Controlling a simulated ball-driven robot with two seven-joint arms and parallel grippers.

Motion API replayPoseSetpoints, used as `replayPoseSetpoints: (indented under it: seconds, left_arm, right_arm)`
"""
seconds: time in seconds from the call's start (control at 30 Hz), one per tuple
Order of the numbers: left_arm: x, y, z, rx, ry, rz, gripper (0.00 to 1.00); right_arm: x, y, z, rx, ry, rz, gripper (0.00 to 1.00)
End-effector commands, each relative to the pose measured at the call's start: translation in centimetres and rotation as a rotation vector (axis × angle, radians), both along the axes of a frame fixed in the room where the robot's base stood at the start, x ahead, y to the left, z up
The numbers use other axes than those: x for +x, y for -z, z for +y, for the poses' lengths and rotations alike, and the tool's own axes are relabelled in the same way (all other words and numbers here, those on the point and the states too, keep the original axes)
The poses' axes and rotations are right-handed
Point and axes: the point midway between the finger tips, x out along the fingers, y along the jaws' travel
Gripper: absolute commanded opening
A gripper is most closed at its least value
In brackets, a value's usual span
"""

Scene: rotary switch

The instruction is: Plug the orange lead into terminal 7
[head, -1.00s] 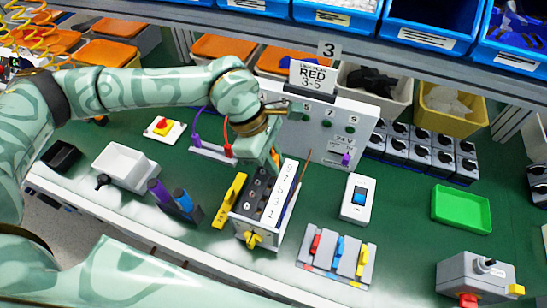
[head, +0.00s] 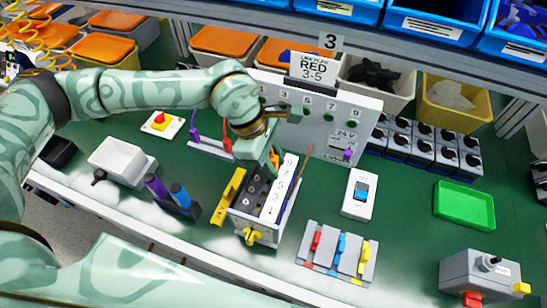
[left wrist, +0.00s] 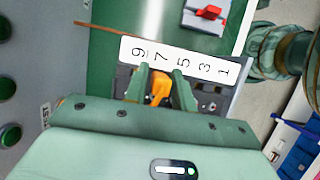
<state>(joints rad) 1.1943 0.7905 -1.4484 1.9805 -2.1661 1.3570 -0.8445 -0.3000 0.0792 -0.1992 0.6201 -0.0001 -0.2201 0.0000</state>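The rotary switch block (head: 262,228) stands mid-bench with a yellow knob (head: 252,236) at its front. Its white label strip (head: 277,200) reads 9, 7, 5, 3, 1 in the left wrist view (left wrist: 180,59), beside a row of dark terminals. My left gripper (head: 272,168) is over the far part of this row. Its fingers (left wrist: 162,90) are shut on the orange lead (left wrist: 160,87), beside the 7 on the strip. The lead's tip is hidden, so I cannot tell whether it is in the terminal. My right gripper is not in view.
A white panel (head: 318,125) with numbered sockets stands behind the switch. A thin brown rod (head: 303,165) rises beside the block. A yellow part (head: 229,197) lies left of it, and a rocker switch (head: 358,194) and colored levers (head: 337,250) lie to the right.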

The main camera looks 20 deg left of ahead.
Motion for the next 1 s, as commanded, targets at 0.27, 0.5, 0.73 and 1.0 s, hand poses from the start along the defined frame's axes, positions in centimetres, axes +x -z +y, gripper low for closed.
replayPoseSetpoints:
  seconds: [0.27,0.5,0.73,1.0]
  left_arm:
    - [0.0,-0.1,0.0,0.0,0.0,0.0,0.41]
    - [0.1,-2.1,0.8,0.0,-0.001,-0.004,0.41]
    - [0.2,-7.9,3.1,0.0,-0.002,-0.006,0.41]
    - [0.2,-13.4,5.5,0.0,-0.001,-0.003,0.41]
  right_arm:
    - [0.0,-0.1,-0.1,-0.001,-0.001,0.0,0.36]
    - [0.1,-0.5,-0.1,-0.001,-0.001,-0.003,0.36]
    - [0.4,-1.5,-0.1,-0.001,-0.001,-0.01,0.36]
    - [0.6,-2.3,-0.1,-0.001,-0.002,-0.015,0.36]
